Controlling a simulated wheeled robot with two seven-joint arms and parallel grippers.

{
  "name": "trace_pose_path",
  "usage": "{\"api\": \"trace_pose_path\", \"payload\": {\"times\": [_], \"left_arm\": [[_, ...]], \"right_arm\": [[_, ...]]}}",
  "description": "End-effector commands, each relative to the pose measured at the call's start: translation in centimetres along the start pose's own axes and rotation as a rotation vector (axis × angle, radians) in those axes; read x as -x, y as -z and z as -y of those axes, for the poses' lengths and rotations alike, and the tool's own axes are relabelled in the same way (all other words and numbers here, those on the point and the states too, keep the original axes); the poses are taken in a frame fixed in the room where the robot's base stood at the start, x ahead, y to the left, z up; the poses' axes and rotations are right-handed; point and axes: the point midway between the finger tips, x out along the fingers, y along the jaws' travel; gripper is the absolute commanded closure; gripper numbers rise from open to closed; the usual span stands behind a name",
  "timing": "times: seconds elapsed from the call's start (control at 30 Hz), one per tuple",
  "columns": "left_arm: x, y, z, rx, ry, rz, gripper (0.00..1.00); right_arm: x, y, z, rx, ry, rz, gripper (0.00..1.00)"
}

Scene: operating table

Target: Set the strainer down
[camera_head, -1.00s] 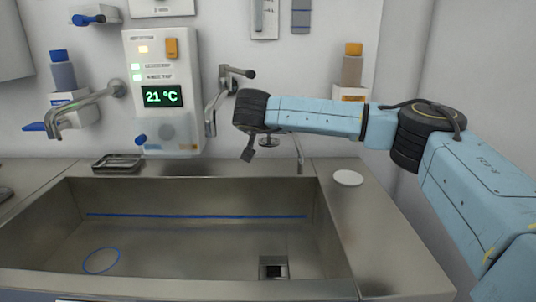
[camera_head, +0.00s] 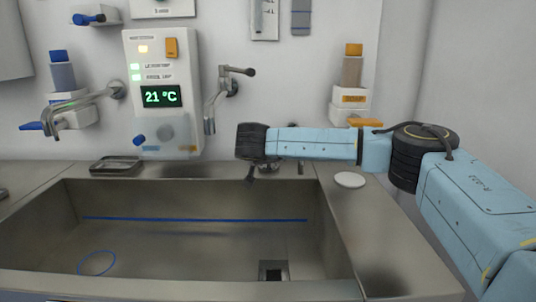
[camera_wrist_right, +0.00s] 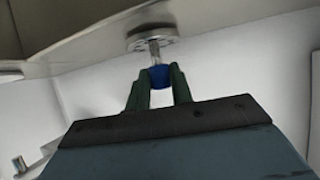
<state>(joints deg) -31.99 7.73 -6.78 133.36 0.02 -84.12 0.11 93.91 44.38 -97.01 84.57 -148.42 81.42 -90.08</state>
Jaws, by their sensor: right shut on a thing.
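My right arm reaches in from the right in the head view, and its gripper (camera_head: 250,178) hangs over the back rim of the sink. In the right wrist view the gripper (camera_wrist_right: 158,88) is shut on the blue knob of the strainer (camera_wrist_right: 152,40). The strainer has a thin stem and a round metal disc beyond the fingertips. Whether the disc touches anything is unclear. I cannot make out the strainer for certain in the head view. The steel sink (camera_head: 190,250) has a square drain (camera_head: 273,271) at its front right. My left gripper is not in view.
A white disc (camera_head: 350,180) lies on the right counter, which is otherwise mostly clear. A small metal tray (camera_head: 116,166) stands on the back ledge. Taps (camera_head: 215,100) and a 21 °C panel (camera_head: 160,95) are on the wall. A blue ring (camera_head: 97,263) marks the sink floor.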

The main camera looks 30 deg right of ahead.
Motion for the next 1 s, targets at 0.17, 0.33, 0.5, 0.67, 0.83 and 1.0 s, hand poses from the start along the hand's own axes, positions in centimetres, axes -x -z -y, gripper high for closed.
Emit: {"api": "trace_pose_path", "payload": {"times": [0.17, 0.33, 0.5, 0.67, 0.83, 1.0], "left_arm": [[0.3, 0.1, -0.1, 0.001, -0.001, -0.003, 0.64], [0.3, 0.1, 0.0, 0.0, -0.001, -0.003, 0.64], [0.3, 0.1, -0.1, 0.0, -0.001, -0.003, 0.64], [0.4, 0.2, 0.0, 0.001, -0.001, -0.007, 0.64], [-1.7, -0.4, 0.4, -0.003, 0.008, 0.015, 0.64], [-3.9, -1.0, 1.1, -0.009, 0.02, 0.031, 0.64]], "right_arm": [[-0.2, -0.3, 0.0, 0.0, 0.0, 0.0, 0.73], [-0.2, -0.3, 0.0, 0.0, 0.0, 0.0, 0.56], [-0.1, -0.3, 0.0, 0.0, 0.0, 0.0, 0.56], [0.1, 0.2, 0.0, -0.001, 0.0, -0.001, 0.56], [2.7, 0.2, 0.0, 0.002, 0.003, 0.0, 0.56], [6.5, 0.3, 0.1, 0.002, 0.005, -0.001, 0.56]]}}
